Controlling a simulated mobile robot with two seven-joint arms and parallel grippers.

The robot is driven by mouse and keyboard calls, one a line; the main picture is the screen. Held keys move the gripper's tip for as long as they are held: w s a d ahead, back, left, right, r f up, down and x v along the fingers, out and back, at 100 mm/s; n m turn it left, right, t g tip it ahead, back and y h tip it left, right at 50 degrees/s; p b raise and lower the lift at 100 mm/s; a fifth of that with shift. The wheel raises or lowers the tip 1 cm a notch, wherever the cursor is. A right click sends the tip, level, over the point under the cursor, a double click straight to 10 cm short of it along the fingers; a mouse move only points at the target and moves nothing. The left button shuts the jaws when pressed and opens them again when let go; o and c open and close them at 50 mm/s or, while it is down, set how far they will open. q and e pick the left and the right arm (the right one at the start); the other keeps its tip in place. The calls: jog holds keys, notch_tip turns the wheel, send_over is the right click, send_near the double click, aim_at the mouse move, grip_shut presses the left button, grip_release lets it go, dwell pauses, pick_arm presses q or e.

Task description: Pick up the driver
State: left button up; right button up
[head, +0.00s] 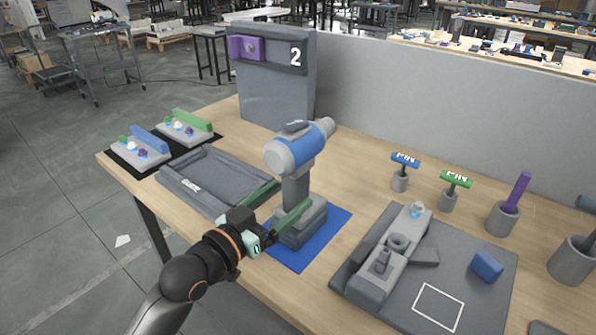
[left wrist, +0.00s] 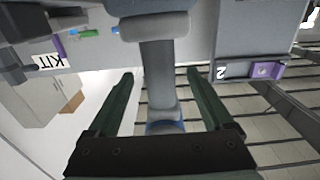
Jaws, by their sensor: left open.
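The driver (head: 296,185) is a grey and blue power tool standing upright on its base on a blue mat (head: 333,222). Its grey handle also shows in the left wrist view (left wrist: 158,75), between the two fingers. My left gripper (head: 294,193) is open, with one green finger on each side of the handle. Gaps show between the handle and both fingers in the left wrist view (left wrist: 163,85). My right gripper is not in view.
A grey tray (head: 215,178) lies left of the driver. A grey fixture plate (head: 400,290) with a blue block (head: 487,267) lies to its right. Blue and green PIN tools (head: 404,160) stand behind. A grey panel marked 2 (head: 275,90) stands at the back.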

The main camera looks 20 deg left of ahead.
aim_at(308, 177)
pick_arm(q)
jog(key=shift+x, duration=3.85)
grip_shut()
jog(key=shift+r, duration=0.25)
